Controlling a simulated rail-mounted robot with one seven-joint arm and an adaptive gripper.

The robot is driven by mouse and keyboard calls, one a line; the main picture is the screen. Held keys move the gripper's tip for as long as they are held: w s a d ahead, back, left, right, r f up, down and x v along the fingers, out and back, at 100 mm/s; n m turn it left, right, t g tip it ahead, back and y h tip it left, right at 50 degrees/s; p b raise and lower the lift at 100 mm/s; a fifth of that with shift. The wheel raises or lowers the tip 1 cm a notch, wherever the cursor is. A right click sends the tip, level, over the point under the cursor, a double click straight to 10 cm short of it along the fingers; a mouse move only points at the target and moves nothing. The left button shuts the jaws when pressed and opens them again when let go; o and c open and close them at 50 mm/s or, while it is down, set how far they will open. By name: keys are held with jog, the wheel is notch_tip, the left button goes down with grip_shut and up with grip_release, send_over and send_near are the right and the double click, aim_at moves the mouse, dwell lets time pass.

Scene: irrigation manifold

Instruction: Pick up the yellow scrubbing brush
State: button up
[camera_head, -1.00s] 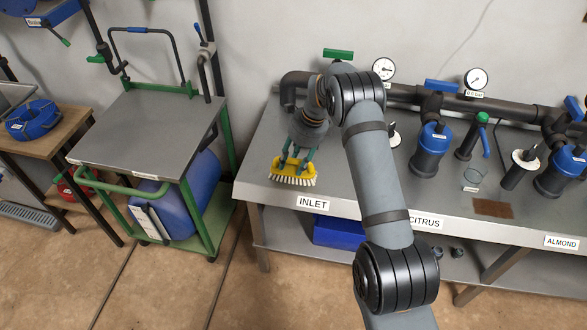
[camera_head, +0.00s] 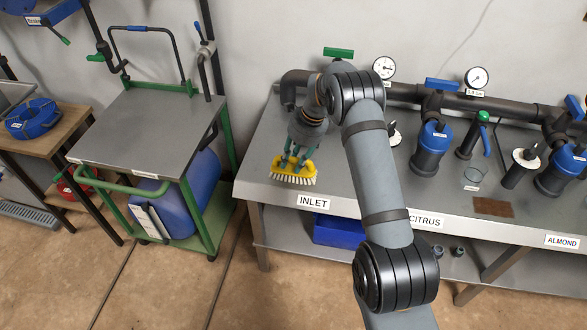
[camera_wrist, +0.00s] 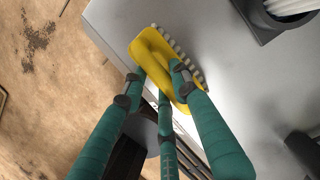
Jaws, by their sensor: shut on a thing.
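The yellow scrubbing brush (camera_head: 294,166) with pale bristles is at the left end of the grey bench, by the INLET label. Its bristles point down, at or just above the bench top; I cannot tell if they touch. My gripper (camera_head: 296,158) comes down from above with its green fingers shut on the brush. In the wrist view the yellow brush (camera_wrist: 157,59) lies between the green fingertips (camera_wrist: 160,78), near the bench's front edge, with its bristles to the upper right.
The grey bench (camera_head: 340,178) carries blue-capped filters (camera_head: 431,150), a clear beaker (camera_head: 472,178) and a brown patch (camera_head: 493,207) to the right. A dark pipe with gauges (camera_head: 476,78) runs along the back. A green-framed cart (camera_head: 150,130) stands to the left across a floor gap.

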grip_shut()
jog(key=shift+r, duration=0.1)
jog(key=shift+r, duration=0.4)
notch_tip(320, 180, up, 3)
jog(key=shift+w+f+b, duration=0.1)
jog(key=shift+f+b, duration=0.05)
jog(key=shift+b, duration=0.2)
jog(key=w+d+r+p, duration=0.1)
jog(key=w+d+r, duration=0.4)
jog(key=d, duration=0.5)
jog(key=shift+v, duration=1.3)
jog(key=shift+w+a, duration=0.1)
jog(key=shift+a, duration=0.05)
jog(key=shift+o, duration=2.2)
grip_release()
jog(key=c, duration=0.4)
